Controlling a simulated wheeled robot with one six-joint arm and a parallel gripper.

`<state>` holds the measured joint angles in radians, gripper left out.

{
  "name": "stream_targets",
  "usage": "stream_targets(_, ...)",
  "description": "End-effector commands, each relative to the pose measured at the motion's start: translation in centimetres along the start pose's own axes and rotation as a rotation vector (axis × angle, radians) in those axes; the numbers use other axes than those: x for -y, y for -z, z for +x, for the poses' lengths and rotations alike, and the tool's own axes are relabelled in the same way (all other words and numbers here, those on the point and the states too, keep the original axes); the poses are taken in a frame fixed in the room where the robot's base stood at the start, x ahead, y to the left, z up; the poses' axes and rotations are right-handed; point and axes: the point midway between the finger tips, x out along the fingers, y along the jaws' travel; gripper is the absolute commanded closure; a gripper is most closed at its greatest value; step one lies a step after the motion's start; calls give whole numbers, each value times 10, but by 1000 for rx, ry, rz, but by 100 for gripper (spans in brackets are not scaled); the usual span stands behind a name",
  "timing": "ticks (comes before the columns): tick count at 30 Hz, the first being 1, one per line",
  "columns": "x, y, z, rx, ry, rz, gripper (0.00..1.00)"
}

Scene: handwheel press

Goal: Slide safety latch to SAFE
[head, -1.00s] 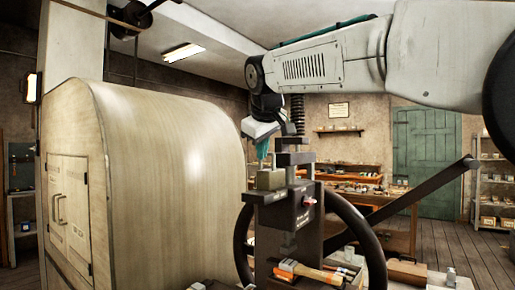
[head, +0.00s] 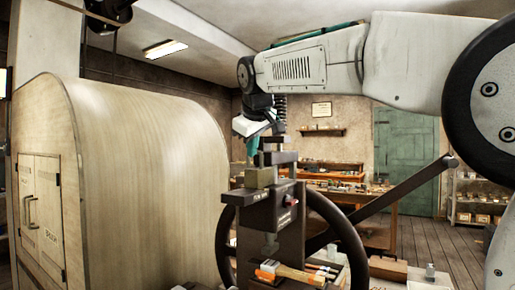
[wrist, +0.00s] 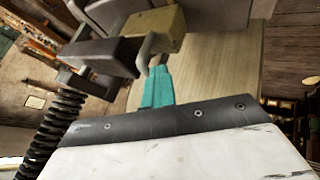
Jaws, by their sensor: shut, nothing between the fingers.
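The dark handwheel press (head: 270,215) stands in the middle of the head view. A small red knob (head: 292,201) sits on its upper block beside a small plate; I cannot tell for sure that it is the safety latch, and any SAFE lettering is unreadable. A brass-coloured block (head: 260,177) is at the press's upper left. It also shows in the wrist view (wrist: 163,28), with a bent grey rod at its lower edge. My gripper (head: 252,150) is above the brass block. Its teal fingers (wrist: 158,76) are shut and empty, tips close to the rod; contact is unclear.
The black handwheel (head: 350,245) and a long dark bar (head: 400,195) reach out to the right. A large rounded wooden cabinet (head: 150,150) stands close on the left. A coil spring (wrist: 52,130) is beside the gripper.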

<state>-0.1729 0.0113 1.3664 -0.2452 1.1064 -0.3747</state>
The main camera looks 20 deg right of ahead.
Motion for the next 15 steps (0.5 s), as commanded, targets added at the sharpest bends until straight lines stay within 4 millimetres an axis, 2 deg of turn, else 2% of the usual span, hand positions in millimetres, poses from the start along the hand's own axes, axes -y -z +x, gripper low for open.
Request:
stream_targets(6,1,-1,0,0,-2,1,100)
stream_targets(11,19,0,-5,0,-1,0,100)
stream_targets(14,34,0,-14,-2,-2,2,100)
stream_targets(15,32,1,-26,-4,-4,3,100)
